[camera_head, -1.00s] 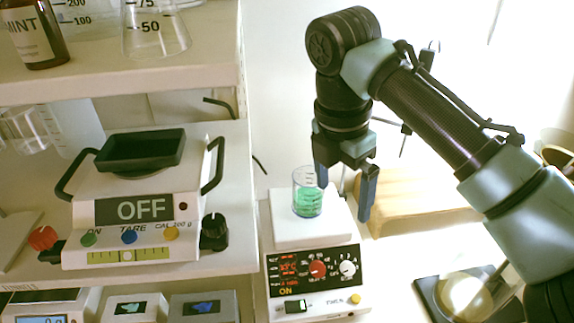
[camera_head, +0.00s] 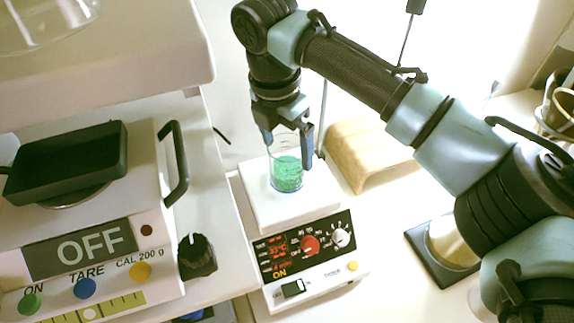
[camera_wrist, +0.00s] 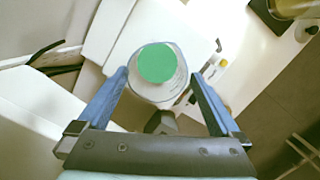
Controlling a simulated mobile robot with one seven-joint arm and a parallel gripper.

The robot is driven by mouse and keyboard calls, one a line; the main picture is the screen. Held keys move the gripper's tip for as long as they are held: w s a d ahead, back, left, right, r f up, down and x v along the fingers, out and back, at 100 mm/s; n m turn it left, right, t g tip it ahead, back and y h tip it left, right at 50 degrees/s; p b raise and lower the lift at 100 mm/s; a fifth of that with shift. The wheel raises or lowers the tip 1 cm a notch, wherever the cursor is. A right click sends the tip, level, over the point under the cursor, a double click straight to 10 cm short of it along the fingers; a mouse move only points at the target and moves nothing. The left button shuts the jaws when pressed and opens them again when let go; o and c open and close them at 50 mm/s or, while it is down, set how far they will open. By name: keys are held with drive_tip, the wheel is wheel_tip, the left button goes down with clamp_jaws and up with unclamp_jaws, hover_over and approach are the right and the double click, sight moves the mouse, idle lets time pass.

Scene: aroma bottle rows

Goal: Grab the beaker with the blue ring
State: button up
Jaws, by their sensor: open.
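A clear glass beaker (camera_head: 287,174) with green liquid stands upright on the white top of a hot plate (camera_head: 254,208). Its base edge looks faintly bluish; I cannot clearly make out a ring. My gripper (camera_head: 287,148) is open and points down, its blue fingers around the upper part of the beaker. In the wrist view the beaker (camera_wrist: 157,88) shows from above between the two fingertips of my gripper (camera_wrist: 159,76), with the green liquid in its middle. I cannot tell whether either finger touches the glass.
A balance marked OFF (camera_head: 100,245) sits on a shelf to the left, close to the hot plate. A wooden block (camera_head: 365,155) lies behind and right of the hot plate. A thin metal rod (camera_head: 322,120) stands behind my gripper.

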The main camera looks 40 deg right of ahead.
drive_tip(key=shift+w+d+f, duration=0.1)
drive_tip(key=shift+d+f, duration=0.05)
drive_tip(key=shift+f, duration=0.75)
drive_tip(key=shift+w+d+f, duration=0.1)
drive_tip(key=shift+d+f, duration=0.1)
drive_tip(key=shift+f, duration=0.7)
drive_tip(key=shift+w+d+f, duration=0.1)
drive_tip(key=shift+d+f, duration=0.05)
drive_tip(key=shift+f, duration=0.75)
drive_tip(key=shift+r, duration=0.1)
drive_tip(key=c, duration=1.4)
